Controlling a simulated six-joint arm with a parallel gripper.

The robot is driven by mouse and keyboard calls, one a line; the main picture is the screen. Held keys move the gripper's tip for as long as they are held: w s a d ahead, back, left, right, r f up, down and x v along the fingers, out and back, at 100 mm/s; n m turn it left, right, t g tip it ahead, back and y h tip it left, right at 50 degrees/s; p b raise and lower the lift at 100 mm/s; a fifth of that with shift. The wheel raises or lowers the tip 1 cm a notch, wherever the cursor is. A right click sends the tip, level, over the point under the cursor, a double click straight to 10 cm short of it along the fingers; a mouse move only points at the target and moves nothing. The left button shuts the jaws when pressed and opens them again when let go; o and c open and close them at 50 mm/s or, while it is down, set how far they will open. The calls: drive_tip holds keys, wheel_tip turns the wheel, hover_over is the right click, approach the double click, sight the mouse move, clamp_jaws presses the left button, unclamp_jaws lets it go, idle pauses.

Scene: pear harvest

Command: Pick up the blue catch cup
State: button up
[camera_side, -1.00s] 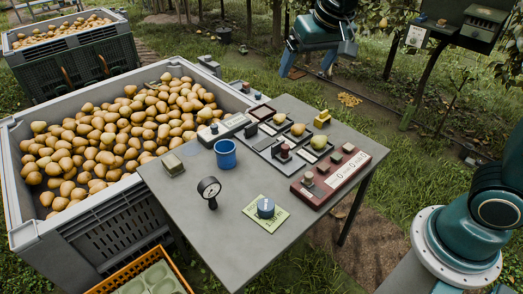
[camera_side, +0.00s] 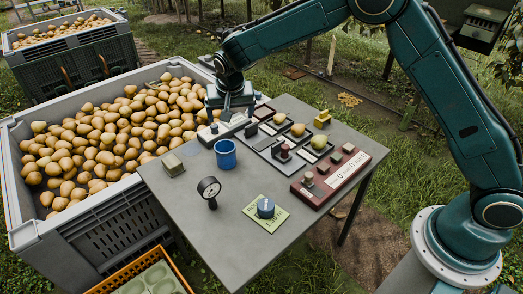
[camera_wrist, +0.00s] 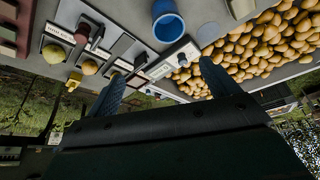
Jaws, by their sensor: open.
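The blue catch cup (camera_side: 226,155) stands upright on the grey table, left of the table's middle; its open top faces up. In the wrist view the cup (camera_wrist: 168,27) is at the top edge, beyond the fingertips and partly cut off. My gripper (camera_side: 231,115) is at the table's far left edge, behind the cup and apart from it. In the wrist view my gripper (camera_wrist: 160,72) has its two fingers spread wide with nothing between them.
A grey bin of pears (camera_side: 35,215) adjoins the table's left side. A pale device (camera_side: 224,130) lies close behind the cup.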

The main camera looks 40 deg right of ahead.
wheel_tip(320, 180, down, 6)
drive_tip(key=w+a, duration=0.2)
drive_tip(key=shift+w+f+m, duration=0.15)
drive_tip(key=shift+f+m, duration=0.1)
drive_tip(key=shift+m, duration=0.05)
approach(225, 150)
drive_tip(key=shift+a+f, duration=0.15)
drive_tip(key=shift+f, duration=1.25)
drive_tip(key=shift+f, duration=0.1)
drive_tip(key=shift+x, duration=2.5)
drive_tip(key=shift+c, duration=0.2)
drive_tip(key=c, duration=1)
